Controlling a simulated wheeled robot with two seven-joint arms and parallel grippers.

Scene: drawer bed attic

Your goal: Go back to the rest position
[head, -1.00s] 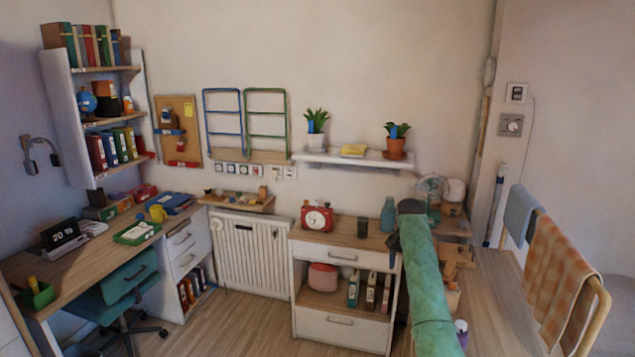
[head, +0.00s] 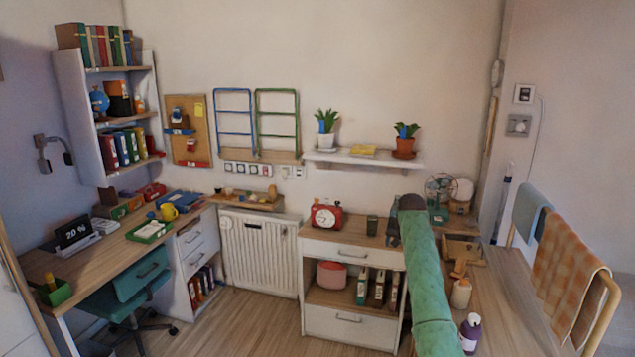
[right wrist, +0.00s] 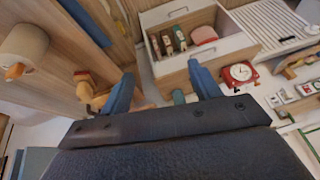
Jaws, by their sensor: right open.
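My right arm, in a green sleeve, reaches up from the bottom right of the head view. Its gripper (head: 393,232) shows small and dark beside the right end of the white cabinet (head: 350,252). In the right wrist view the two blue fingers of this gripper (right wrist: 161,70) stand wide apart with nothing between them. The fingers point toward the cabinet, whose top drawer front looks shut in the head view. My left gripper and arm are not in view.
A fan (head: 440,190), wooden pieces and a purple bottle (head: 470,333) are right of my arm. A towel rack with an orange towel (head: 566,280) stands at far right. Floor shows before the radiator (head: 258,252).

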